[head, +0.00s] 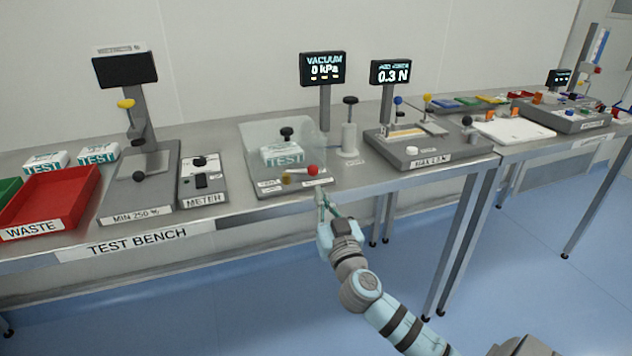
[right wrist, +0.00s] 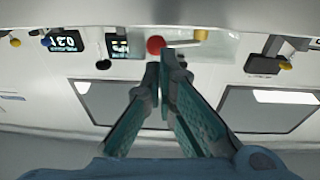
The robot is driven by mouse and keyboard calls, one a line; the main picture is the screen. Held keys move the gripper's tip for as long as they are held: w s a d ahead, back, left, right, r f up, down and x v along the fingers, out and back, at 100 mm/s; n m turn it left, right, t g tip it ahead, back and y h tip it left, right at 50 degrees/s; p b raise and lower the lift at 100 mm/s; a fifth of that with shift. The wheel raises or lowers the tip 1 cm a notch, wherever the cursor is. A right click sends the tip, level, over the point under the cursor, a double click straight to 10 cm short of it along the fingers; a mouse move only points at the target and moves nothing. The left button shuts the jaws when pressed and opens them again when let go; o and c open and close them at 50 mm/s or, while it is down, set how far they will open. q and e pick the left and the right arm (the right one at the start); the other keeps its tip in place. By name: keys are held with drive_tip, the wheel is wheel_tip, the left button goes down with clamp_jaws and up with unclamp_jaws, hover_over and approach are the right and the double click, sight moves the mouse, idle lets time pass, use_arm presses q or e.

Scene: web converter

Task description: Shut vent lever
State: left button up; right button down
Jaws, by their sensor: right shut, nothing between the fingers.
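The vacuum station (head: 258,182) stands on the test bench, with a clear box over a white TEST pack (head: 283,155). On its front edge are a red knob (head: 313,170) and a dull yellow knob (head: 286,178), each near a small label. The labels are too small to read, so I cannot tell which knob is the vent lever. My right gripper (head: 321,192) is shut and empty, just in front of and below the red knob. In the right wrist view, the red knob (right wrist: 155,44) is just beyond the fingertips and the yellow knob (right wrist: 201,35) is beside it. Contact is unclear.
The VACUUM display (head: 323,69) reads 0 kPa. A hand pump (head: 349,135) stands right of the box. A peel tester (head: 410,158) is further right, a meter (head: 203,183) to the left. The bench's front edge (head: 225,212) runs beside my arm.

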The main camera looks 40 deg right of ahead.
sight(312, 174)
drive_tip(key=x, duration=0.5)
drive_tip(key=shift+w+d, duration=0.1)
drive_tip(key=shift+w, duration=0.25)
use_arm(q)
drive_tip(key=shift+r, duration=0.25)
drive_tip(key=shift+f, duration=0.1)
